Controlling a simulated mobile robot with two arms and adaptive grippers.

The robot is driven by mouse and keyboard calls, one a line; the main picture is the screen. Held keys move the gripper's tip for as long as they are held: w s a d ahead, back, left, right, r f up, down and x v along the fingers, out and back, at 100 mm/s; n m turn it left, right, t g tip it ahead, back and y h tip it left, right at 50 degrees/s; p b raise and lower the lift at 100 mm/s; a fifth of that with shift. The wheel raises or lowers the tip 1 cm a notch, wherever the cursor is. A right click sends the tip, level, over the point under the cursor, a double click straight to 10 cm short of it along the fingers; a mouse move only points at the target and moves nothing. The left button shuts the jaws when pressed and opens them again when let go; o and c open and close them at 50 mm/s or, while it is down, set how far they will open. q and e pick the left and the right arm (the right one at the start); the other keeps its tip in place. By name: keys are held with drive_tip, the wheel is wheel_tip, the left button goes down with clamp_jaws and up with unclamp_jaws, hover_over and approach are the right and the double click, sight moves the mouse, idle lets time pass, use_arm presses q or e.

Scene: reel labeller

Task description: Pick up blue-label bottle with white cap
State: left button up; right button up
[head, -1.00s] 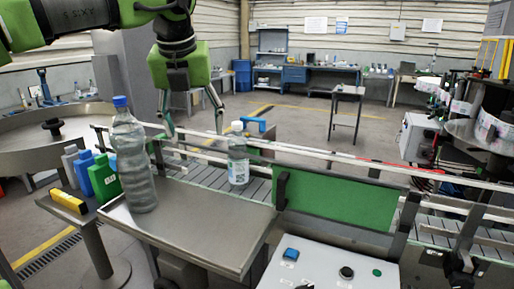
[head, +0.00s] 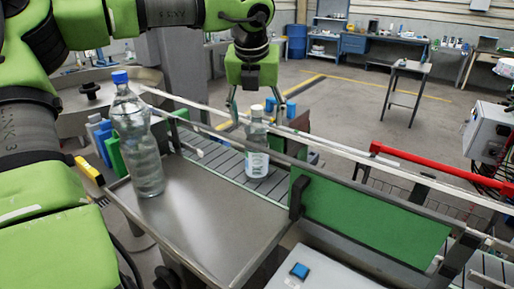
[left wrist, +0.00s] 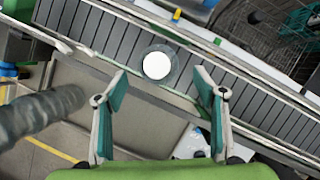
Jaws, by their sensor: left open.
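The clear bottle (head: 257,158) with a white cap and a blue-and-white label stands upright on the slatted conveyor. In the left wrist view its white cap (left wrist: 157,66) shows from above. My left gripper (head: 258,107) points down at the bottle's top, fingers spread, one on each side of the cap in the picture. In the left wrist view the open fingertips (left wrist: 160,82) lie just short of the cap, with nothing between them. Whether they touch the bottle cannot be told. My right gripper is not in view.
A larger clear bottle with a blue cap (head: 142,150) stands on the steel plate (head: 205,215) left of the conveyor (head: 225,166). A green panel (head: 365,222) and guide rails (head: 330,165) border the conveyor. A control box (head: 310,275) is at the front.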

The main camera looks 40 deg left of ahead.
sight(257, 132)
use_arm(q)
drive_tip(key=shift+w+a+f, duration=0.1)
drive_tip(key=shift+w+f, duration=0.25)
drive_tip(key=shift+f, duration=0.3)
drive_tip(key=shift+f+p, duration=0.25)
drive_tip(key=shift+p, duration=0.25)
drive_tip(key=p+x, duration=0.2)
drive_tip(key=x, duration=0.2)
drive_tip(key=shift+s+a+f, duration=0.1)
drive_tip(key=shift+a+f, duration=0.1)
drive_tip(key=shift+a, duration=0.05)
drive_tip(key=shift+f, duration=0.15)
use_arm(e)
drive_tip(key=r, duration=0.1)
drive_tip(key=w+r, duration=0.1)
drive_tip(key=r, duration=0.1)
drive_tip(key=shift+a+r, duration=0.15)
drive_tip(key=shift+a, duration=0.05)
use_arm(q)
drive_tip(key=shift+d, duration=0.1)
drive_tip(key=c, duration=0.6)
clamp_jaws()
